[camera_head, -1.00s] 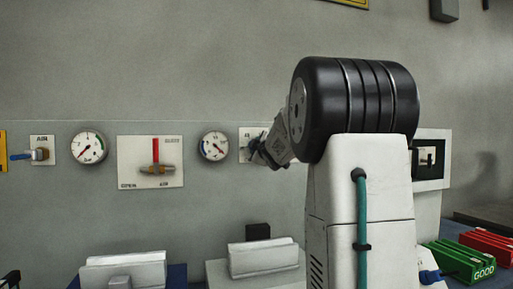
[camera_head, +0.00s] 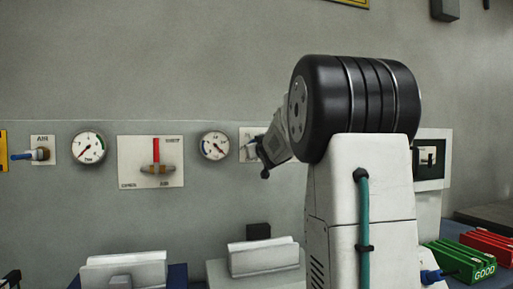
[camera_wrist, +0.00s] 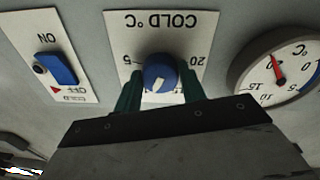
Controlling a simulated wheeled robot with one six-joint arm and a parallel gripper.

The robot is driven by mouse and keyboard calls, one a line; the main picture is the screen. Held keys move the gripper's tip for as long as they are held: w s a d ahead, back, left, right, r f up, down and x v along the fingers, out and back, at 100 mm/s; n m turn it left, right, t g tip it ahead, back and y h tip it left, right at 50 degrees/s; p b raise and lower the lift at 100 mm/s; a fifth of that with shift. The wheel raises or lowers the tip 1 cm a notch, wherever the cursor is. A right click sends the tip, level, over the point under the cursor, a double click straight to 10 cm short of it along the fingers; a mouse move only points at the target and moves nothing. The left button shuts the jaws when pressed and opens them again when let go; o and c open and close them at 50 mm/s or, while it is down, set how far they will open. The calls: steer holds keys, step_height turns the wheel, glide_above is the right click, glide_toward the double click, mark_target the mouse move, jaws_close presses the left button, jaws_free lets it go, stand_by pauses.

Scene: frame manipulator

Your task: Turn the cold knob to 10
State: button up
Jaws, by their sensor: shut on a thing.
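The blue cold knob (camera_wrist: 160,73) sits on a white plate (camera_wrist: 128,38) marked "COLD °C", with 5 to its left and 20 to its right in the wrist view. Its white pointer mark is on the knob's lower side, slightly left of center. My gripper (camera_wrist: 160,94) is shut on the knob, with a dark green finger on each side. The lower part of the dial is hidden behind the fingers and gripper body. In the head view, my gripper (camera_head: 264,160) is at the panel, and my arm hides most of that plate.
In the wrist view, a plate with a blue switch (camera_wrist: 57,69) is left of the knob, and a round °C gauge (camera_wrist: 274,68) with a red needle is close on the right. In the head view, a lever plate (camera_head: 150,176) and gauges are along the wall panel.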

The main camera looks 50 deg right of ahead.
steer(key=shift+f+m, duration=0.15)
steer(key=shift+m, duration=0.95)
steer(key=o, duration=1)
steer(key=shift+a, duration=0.1)
steer(key=shift+c, duration=0.2)
steer(key=v, duration=0.7)
steer(key=shift+s+a, duration=0.25)
steer(key=shift+s, duration=0.05)
